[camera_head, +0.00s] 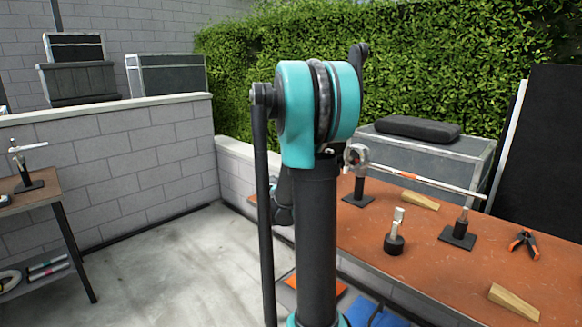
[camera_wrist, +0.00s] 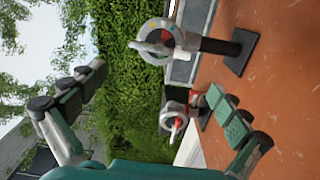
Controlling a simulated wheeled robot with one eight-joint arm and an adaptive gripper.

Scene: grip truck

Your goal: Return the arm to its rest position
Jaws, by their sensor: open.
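My arm (camera_head: 318,200), teal and black, rises upright through the middle of the head view. My gripper (camera_wrist: 158,84) shows in the wrist view with its two dark-padded fingers spread wide apart. Nothing is held between the fingers. Beyond the gap, a round-faced fitting (camera_wrist: 160,42) on a dark stand and a second round fitting with a red part (camera_wrist: 175,118) stand over the orange tabletop. In the head view I cannot make out the gripper clearly; my arm hides part of that area.
The orange-brown table (camera_head: 360,235) at right bears a rod (camera_head: 430,183) across stands, a small upright tool (camera_head: 395,238), wooden wedges (camera_head: 421,201) and an orange-black clamp (camera_head: 524,243). A side table (camera_head: 50,185) stands at left. Concrete floor (camera_head: 170,265) between is largely clear.

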